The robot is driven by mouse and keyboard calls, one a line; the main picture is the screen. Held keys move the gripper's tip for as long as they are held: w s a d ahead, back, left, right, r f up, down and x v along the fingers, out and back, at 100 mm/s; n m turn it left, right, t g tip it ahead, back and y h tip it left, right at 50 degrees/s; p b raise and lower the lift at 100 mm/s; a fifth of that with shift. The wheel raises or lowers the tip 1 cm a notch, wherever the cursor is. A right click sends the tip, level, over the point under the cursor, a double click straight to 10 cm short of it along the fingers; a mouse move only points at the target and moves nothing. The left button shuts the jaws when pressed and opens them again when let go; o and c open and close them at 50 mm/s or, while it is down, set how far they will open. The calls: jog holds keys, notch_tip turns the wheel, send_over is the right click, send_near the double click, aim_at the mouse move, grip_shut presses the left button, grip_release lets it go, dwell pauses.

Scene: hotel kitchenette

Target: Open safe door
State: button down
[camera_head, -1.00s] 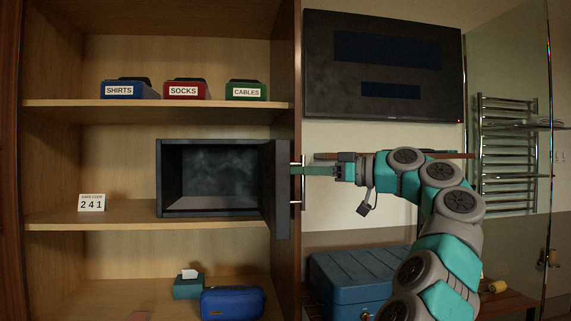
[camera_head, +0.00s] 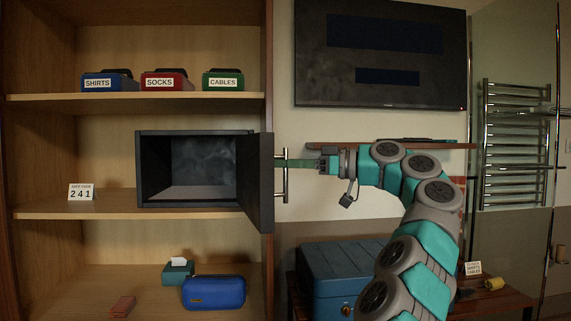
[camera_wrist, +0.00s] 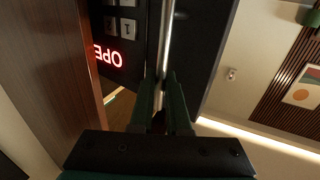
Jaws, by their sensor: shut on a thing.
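The dark safe (camera_head: 190,134) stands on the middle shelf, its inside visible and empty-looking. Its door (camera_head: 256,190) stands swung open on the right side, its edge towards me. A silver bar handle (camera_head: 284,176) is on the door's outer face. My gripper (camera_head: 290,165) reaches in from the right, level, with its green fingers shut on the handle. In the wrist view the fingers (camera_wrist: 162,95) close around the upright bar (camera_wrist: 166,45). A keypad (camera_wrist: 120,20) and red lit letters reading "OPE" (camera_wrist: 108,56) show beside it; the rest is hidden.
A card reading 241 (camera_head: 82,191) stands left of the safe. Labelled boxes (camera_head: 165,81) sit on the upper shelf. A blue pouch (camera_head: 214,292) and green box (camera_head: 178,273) lie below. A blue chest (camera_head: 338,275) stands under my arm.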

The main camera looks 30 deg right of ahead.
jog(key=c, duration=1.2)
grip_release()
jog(key=shift+w, duration=0.1)
jog(key=p+v, duration=0.2)
jog(key=v, duration=0.5)
jog(key=shift+s+d, duration=0.2)
jog(key=shift+s, duration=0.15)
